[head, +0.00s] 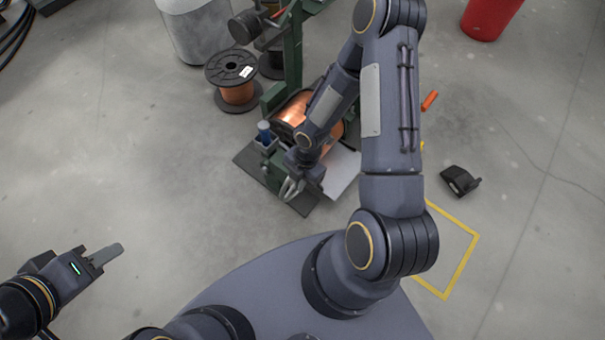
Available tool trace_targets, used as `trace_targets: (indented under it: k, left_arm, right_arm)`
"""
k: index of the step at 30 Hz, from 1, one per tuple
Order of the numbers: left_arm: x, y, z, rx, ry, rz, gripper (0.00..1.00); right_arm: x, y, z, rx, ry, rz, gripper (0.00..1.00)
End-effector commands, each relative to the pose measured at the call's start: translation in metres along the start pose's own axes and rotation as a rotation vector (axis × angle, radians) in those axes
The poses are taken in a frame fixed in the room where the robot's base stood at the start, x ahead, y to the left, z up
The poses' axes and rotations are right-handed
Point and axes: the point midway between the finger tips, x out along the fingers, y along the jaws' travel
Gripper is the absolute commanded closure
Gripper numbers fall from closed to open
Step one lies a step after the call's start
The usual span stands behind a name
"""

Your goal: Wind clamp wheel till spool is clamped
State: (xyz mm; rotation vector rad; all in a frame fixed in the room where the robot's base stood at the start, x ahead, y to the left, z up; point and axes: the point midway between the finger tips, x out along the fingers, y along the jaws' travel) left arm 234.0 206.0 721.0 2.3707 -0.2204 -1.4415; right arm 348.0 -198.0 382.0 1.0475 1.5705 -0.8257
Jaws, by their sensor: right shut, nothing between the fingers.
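A copper spool (293,108) with dark flanges lies on its side in a green stand (294,50), partly hidden behind my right arm. My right gripper (289,189) is low at the near end of the stand, its fingers shut with nothing between them. The clamp wheel is not clearly visible; the gripper and wrist cover that area. I cannot tell whether the gripper touches it, nor whether the spool is clamped. My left gripper (112,253) is at the lower left, away from the stand, with its fingers together and empty.
Another copper spool (235,86) stands on the floor left of the stand. A grey bin (196,30) is behind it and a red bin (490,15) at top right. A black object (460,181) and yellow floor marking (460,263) are at right. The left floor is clear.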

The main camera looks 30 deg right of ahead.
Motion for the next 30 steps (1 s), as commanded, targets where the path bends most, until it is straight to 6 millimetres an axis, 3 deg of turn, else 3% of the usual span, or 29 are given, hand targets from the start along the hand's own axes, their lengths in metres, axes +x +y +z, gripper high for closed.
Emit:
trace_targets:
  k: [2,6,12,30]
  left_arm:
    - [0.009,-0.004,0.005,0.0,0.0,0.0,0.64]
    - [0.007,-0.003,0.004,0.0,0.0,0.0,0.64]
    - [0.008,-0.004,0.004,0.0,0.0,0.0,0.64]
    - [0.005,-0.003,0.003,0.0,0.0,0.0,0.64]
  right_arm:
    - [0.021,0.0,0.0,-0.003,0.0,-0.003,1.0]
    - [0.01,0.001,0.022,0.008,-0.002,0.005,1.0]
    - [0.004,0.0,0.036,0.003,-0.001,0.002,1.0]
    - [0.001,0.0,0.041,0.006,0.025,0.001,1.0]
